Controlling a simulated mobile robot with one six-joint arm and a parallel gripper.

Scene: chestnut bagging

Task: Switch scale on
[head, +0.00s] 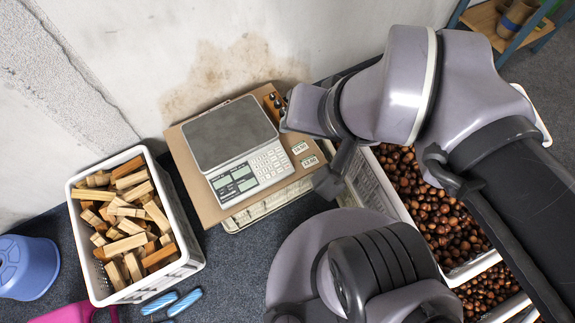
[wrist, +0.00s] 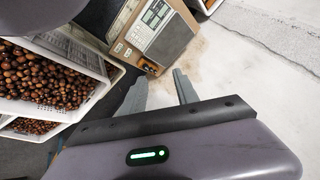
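The scale (head: 232,137) stands on a brown board against the wall, with a dark grey pan, a white keypad (head: 266,163) and a display panel (head: 234,182) with greenish windows. Any digits are too small to read. In the wrist view the scale (wrist: 170,42) is at top centre, tilted in the picture, beyond my fingertips. My gripper (wrist: 158,82) is open, its two grey fingers apart with nothing between them. In the head view a dark finger of my gripper (head: 333,178) shows to the right of the keypad, apart from it; the rest is largely hidden by my arm.
The board (head: 207,207) also bears a wooden block with small weights (head: 275,104) and two price tags (head: 304,154). A white crate of wood pieces (head: 86,242) stands left. Crates of chestnuts (head: 432,205) stand right. A blue stool (head: 27,268) and blue objects (head: 172,303) are lower left.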

